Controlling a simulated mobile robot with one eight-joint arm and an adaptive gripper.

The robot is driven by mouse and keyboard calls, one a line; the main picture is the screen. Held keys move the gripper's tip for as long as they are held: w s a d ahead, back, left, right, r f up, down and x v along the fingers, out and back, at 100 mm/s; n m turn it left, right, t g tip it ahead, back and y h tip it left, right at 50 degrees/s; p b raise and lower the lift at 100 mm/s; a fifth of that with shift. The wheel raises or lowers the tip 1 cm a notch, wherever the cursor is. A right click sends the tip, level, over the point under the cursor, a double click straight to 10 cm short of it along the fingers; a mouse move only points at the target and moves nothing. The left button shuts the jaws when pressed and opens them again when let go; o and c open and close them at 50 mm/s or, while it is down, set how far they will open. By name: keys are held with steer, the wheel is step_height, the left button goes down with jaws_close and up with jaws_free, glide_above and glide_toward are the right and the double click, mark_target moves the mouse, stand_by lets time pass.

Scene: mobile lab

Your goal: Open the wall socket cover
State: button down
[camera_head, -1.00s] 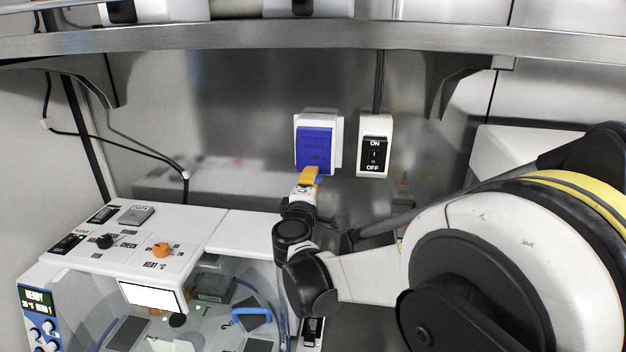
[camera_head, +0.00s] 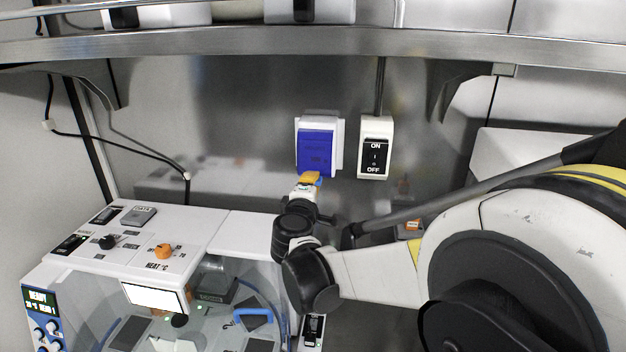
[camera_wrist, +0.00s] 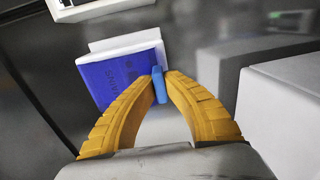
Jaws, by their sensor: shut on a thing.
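The wall socket has a white housing (camera_head: 339,145) on the metal back wall, with a dark blue cover (camera_head: 316,150) over its front. The cover looks closed in the head view. In the wrist view the blue cover (camera_wrist: 108,82) shows ahead and left of my fingers, tilted in the picture. My gripper (camera_head: 311,178) is at the cover's lower edge. In the wrist view my gripper's yellow fingertips (camera_wrist: 160,74) are closed on a small light-blue tab (camera_wrist: 160,88) at the cover's edge. The tab is hidden in the head view.
A white ON/OFF switch box (camera_head: 375,148) is on the wall just right of the socket. A metal shelf (camera_head: 300,45) runs above. A white lab machine (camera_head: 215,228) with knobs and a clear lid stands below left.

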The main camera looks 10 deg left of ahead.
steer(key=s+r+g+p, duration=0.7)
steer(key=r+g+p, duration=0.1)
steer(key=r+p, duration=0.2)
steer(key=shift+d+p, duration=0.2)
steer(key=shift+p, duration=0.2)
steer(key=shift+s+r, duration=0.1)
steer(key=shift+r, duration=0.05)
steer(key=c, duration=1.7)
jaws_free()
steer(key=shift+c, duration=0.2)
